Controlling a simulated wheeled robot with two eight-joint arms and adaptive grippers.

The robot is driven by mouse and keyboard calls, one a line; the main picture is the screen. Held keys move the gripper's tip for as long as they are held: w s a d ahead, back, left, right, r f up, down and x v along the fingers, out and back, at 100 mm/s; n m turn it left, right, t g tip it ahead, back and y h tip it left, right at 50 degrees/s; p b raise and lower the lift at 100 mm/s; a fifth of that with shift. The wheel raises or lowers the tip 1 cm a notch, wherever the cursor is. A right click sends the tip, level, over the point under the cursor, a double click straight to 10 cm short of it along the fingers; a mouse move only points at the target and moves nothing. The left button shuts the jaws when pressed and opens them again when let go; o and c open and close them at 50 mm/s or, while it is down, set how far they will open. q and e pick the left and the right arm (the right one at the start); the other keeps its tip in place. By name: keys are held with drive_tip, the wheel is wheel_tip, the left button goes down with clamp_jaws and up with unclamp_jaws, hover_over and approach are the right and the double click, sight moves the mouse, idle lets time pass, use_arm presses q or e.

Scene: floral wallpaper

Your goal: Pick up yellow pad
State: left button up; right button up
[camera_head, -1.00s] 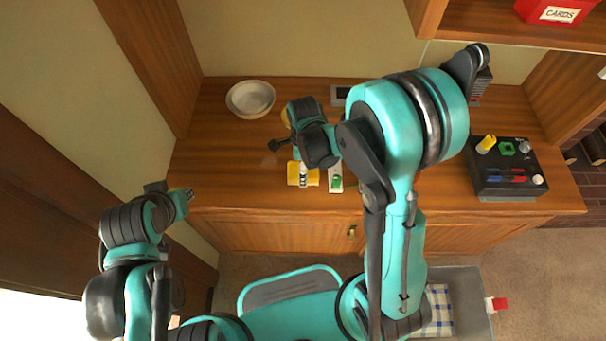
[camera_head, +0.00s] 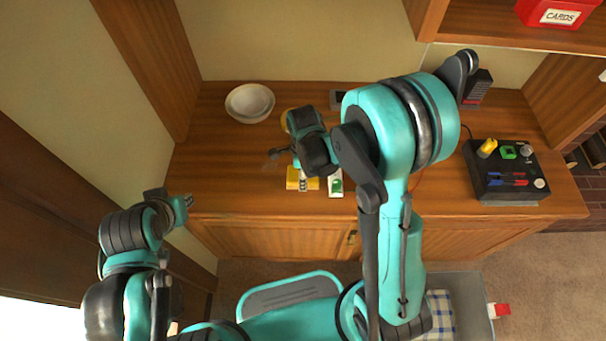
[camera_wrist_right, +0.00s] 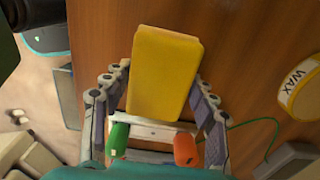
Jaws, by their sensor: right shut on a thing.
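The yellow pad (camera_wrist_right: 165,75) is a thick rounded block between the two fingers of my right gripper (camera_wrist_right: 160,88) in the right wrist view. The right gripper is shut on it. In the head view the yellow pad (camera_head: 292,180) shows near the cabinet top's front edge, partly covered by the right gripper (camera_head: 303,182). I cannot tell whether the pad still touches the wood. My left gripper (camera_head: 184,203) is beyond the cabinet's left front corner, away from the pad; its opening is unclear.
A white item with a green part (camera_head: 336,184) lies just right of the pad. A yellow WAX tin (camera_wrist_right: 302,90) is nearby. A white bowl (camera_head: 250,102) stands at the back left. Bare wood (camera_head: 225,170) lies left of the pad.

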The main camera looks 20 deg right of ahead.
drive_tip(key=shift+r, duration=0.55)
wheel_tip(320, 180, up, 3)
drive_tip(key=shift+f+p, duration=0.1)
drive_tip(key=shift+p, duration=0.9)
drive_tip(key=s+d+r+p, duration=0.4)
drive_tip(key=s+d+r, duration=0.1)
drive_tip(key=s, duration=0.5)
drive_tip(key=shift+s+d+r, duration=0.2)
drive_tip(key=shift+r, duration=0.7)
